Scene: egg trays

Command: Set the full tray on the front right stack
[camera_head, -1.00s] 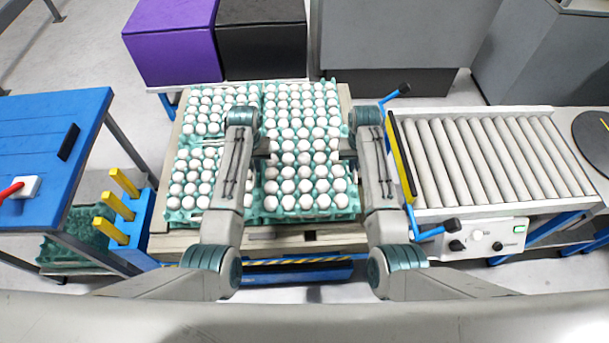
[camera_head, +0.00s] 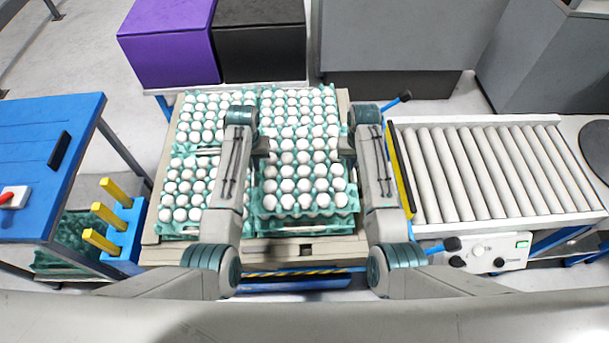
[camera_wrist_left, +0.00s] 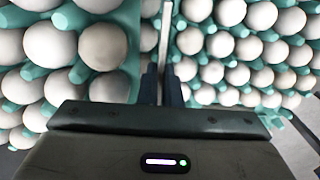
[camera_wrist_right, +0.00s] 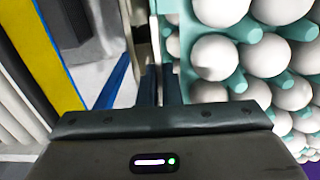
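The full tray (camera_head: 262,208) is a teal tray loaded with white eggs, held level between my two arms above the front right stack (camera_head: 330,226). I cannot tell whether it touches the tray below. My left gripper (camera_wrist_left: 160,75) is closed at the tray's left side, whose large eggs show on the left of the left wrist view. My right gripper (camera_wrist_right: 160,75) is closed at its right side, where the teal rim (camera_wrist_right: 170,45) shows. The fingertips are mostly hidden in the head view.
Egg stacks stand front left (camera_head: 180,231), back left (camera_head: 200,92) and back right (camera_head: 297,92) on the pallet. A roller conveyor (camera_head: 500,170) with a yellow edge is close to my right arm. A blue table (camera_head: 45,130) and yellow posts (camera_head: 108,214) are at left.

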